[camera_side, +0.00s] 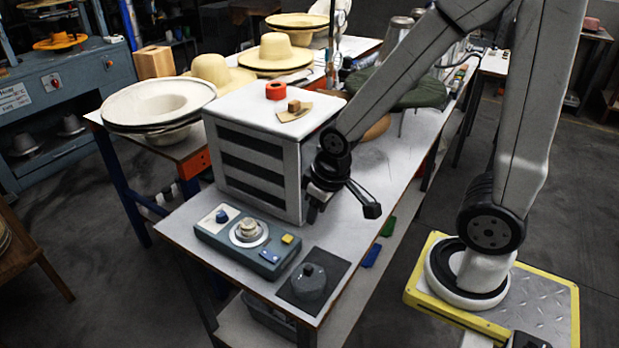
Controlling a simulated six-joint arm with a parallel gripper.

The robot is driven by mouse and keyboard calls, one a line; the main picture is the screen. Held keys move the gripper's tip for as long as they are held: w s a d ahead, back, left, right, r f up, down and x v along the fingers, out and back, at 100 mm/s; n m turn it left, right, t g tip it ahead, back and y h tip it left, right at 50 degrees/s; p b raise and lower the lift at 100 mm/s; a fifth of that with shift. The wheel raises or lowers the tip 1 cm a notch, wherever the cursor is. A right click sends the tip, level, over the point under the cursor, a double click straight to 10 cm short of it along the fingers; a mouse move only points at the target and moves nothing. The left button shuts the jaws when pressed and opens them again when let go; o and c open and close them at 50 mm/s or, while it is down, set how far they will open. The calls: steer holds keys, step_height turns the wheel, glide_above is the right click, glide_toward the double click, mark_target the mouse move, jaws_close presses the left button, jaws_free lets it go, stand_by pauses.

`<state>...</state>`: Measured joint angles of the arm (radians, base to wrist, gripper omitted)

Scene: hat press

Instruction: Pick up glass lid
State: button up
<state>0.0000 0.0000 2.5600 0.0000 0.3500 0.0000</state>
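A grey, see-through-looking domed lid with a small knob on top (310,280), which I take to be the glass lid, sits upright on a dark square mat (333,266) at the table's front corner. My gripper (314,212) hangs beside the front right edge of the white slotted box, above and behind the lid, clear of it. The fingers point down and look small and dark against the box and table. I cannot tell whether they are open or shut. I see nothing held in them.
A white slotted box (251,175) stands close to my gripper, with a red ring (276,90) on top. A blue-grey control panel with a round dial (248,245) lies left of the mat. Straw hats (276,52) are farther back. The tabletop right of the box is mostly clear.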

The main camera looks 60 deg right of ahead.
steer(key=o, duration=0.7)
steer(key=shift+c, duration=0.2)
steer(key=m+g, duration=0.2)
steer(key=m, duration=1.2)
glide_above(307, 267)
steer(key=f, duration=0.6)
steer(key=shift+w+d+f, duration=0.1)
steer(key=shift+d+f, duration=0.1)
steer(key=shift+d, duration=0.1)
steer(key=m, duration=0.1)
steer(key=f+m, duration=0.1)
steer(key=m, duration=0.2)
steer(key=shift+a+f+g, duration=0.25)
steer(key=shift+f+g, duration=0.05)
steer(key=shift+f, duration=0.05)
steer(key=shift+f, duration=0.1)
steer(key=shift+f, duration=1.2)
steer(key=shift+f, duration=0.1)
